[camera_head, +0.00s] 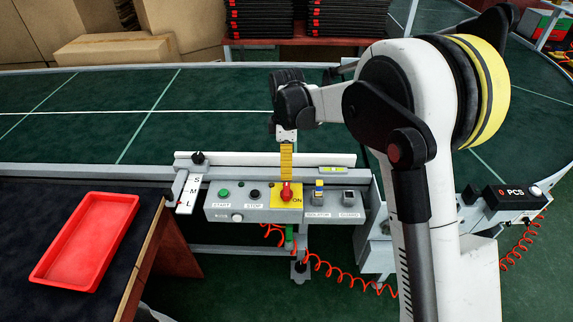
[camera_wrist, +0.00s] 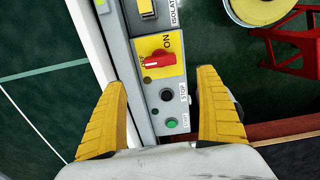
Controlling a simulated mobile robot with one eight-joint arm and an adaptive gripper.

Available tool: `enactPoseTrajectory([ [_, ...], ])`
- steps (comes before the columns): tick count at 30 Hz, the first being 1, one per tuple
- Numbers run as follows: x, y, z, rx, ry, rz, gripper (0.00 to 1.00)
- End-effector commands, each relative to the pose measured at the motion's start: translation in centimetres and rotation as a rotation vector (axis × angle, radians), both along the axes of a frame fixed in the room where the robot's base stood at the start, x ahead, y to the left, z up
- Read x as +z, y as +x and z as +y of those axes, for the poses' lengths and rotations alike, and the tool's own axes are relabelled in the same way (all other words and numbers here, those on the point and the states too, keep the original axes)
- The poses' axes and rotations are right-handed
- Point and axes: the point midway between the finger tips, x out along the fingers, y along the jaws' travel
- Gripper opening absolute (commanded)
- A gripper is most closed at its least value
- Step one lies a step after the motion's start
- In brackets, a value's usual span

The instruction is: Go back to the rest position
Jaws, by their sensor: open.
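My gripper (camera_wrist: 165,115) is open and empty in the wrist view, its two yellow fingers apart on either side of the grey control panel (camera_wrist: 144,92). In the head view my gripper (camera_head: 286,165) hangs over the back edge of the panel (camera_head: 220,212), just above the red rotary switch (camera_head: 286,192) on its yellow plate. I cannot tell how high the fingers are above the panel. The red switch also shows in the wrist view (camera_wrist: 158,60). A green start button (camera_head: 224,192) and a black stop button (camera_head: 255,193) sit left of the switch.
A green curved conveyor (camera_head: 200,110) runs behind the panel. A red tray (camera_head: 85,240) lies on the dark table (camera_head: 40,210) at left. Cardboard boxes (camera_head: 115,48) and stacked black trays (camera_head: 350,18) stand at the back. A counter box (camera_head: 508,195) is at right.

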Motion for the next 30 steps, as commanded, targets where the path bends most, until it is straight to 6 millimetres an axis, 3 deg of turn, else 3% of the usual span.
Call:
enactPoseTrajectory([
  [8,0.2,-0.1,-0.1,-0.007,0.001,-0.003,0.85],
  [11,1.6,-0.6,-1.0,-0.056,0.007,-0.020,0.85],
  [14,4.5,-2.0,-2.7,-0.163,0.022,-0.060,0.85],
  [21,11.9,-8.2,-8.4,-0.548,0.099,-0.199,0.85],
  [25,14.4,-12.3,-11.2,-0.757,0.158,-0.270,0.85],
  [30,15.8,-18.1,-14.3,-1.026,0.251,-0.356,0.85],
])
